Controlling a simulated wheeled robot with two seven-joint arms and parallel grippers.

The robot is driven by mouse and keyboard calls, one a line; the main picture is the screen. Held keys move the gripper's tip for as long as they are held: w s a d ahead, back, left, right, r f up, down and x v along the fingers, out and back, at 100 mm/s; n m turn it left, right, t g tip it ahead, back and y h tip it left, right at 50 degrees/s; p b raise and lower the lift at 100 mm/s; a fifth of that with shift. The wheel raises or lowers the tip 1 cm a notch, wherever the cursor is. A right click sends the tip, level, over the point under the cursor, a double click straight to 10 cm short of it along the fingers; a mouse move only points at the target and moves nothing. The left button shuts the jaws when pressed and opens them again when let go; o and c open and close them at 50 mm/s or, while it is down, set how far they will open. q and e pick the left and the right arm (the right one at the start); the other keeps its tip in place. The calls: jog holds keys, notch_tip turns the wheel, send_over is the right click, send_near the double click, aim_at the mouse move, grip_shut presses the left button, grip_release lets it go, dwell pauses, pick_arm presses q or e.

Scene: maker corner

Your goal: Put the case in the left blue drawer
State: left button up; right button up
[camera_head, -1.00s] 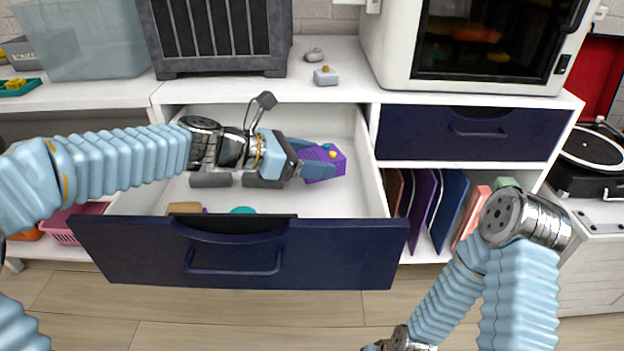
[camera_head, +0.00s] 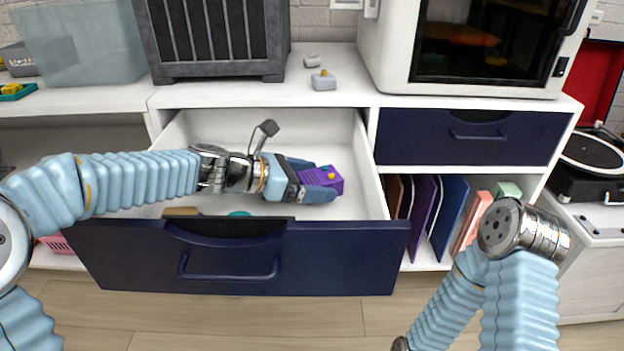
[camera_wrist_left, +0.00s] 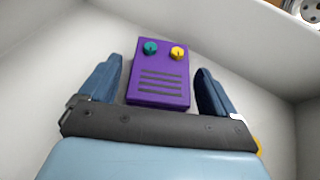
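The case (camera_head: 322,180) is a purple box with a teal and a yellow knob and dark slots. It is inside the pulled-out left blue drawer (camera_head: 235,258) and appears to lie on its white floor near the right side. My left gripper (camera_head: 318,182) reaches into the drawer, its blue fingers on either side of the case. In the left wrist view the case (camera_wrist_left: 160,75) sits between the spread fingers, with a visible gap on each side. My right arm shows at the lower right, but its gripper is out of view.
A tan item (camera_head: 180,211) and a teal item (camera_head: 240,213) lie near the drawer's front, partly hidden. The right blue drawer (camera_head: 465,135) is shut, above upright folders (camera_head: 447,210). A small grey box (camera_head: 323,81) stands on the counter. The drawer's back is clear.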

pick_arm(q)
jog(key=shift+r, duration=0.25)
jog(key=p+v, duration=0.1)
jog(key=v, duration=1.1)
jog(key=shift+f+p, duration=0.15)
jog(key=shift+p, duration=0.15)
dwell(0.6)
